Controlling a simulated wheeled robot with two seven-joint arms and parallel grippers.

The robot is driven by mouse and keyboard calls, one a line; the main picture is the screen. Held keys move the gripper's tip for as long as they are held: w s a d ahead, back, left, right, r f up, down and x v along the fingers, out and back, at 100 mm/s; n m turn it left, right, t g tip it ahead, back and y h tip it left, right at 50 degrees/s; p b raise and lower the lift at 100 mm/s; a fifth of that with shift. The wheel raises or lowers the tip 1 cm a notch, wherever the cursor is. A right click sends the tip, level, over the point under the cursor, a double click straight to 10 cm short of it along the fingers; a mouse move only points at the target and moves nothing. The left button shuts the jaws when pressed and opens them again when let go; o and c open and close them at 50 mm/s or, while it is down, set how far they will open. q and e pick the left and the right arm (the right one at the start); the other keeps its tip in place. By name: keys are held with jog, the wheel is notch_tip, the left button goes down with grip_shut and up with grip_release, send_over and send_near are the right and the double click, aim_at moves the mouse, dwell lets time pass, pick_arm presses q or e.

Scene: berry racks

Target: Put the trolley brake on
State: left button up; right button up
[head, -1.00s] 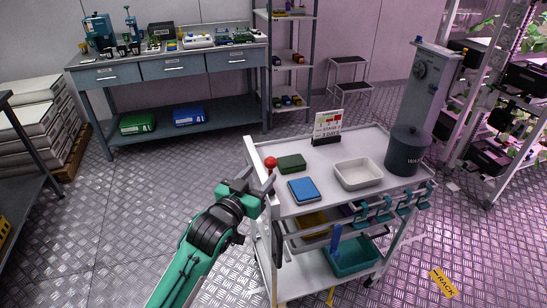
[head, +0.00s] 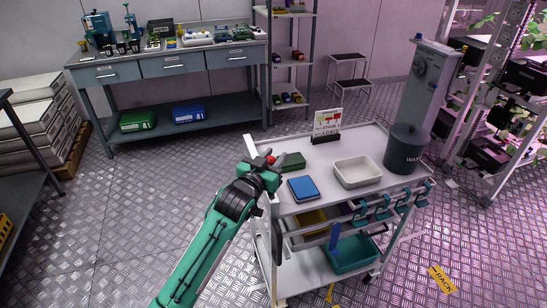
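The white trolley (head: 345,143) stands right of centre, with two shelves below its top. A red ball knob (head: 270,159) at its left end is partly covered by my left gripper (head: 266,168); it appears to be the brake handle. The gripper is at the knob, its fingers close around or beside it. I cannot tell whether they touch or grip it. The lever below the knob is hidden behind the gripper and trolley edge. My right gripper is out of view.
A workbench (head: 190,135) stands behind left. Floor left of the trolley is clear.

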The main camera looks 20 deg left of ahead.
pick_arm(q)
grip_shut()
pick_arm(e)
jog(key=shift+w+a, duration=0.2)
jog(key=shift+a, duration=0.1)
pick_arm(q)
jog(key=shift+f, duration=0.1)
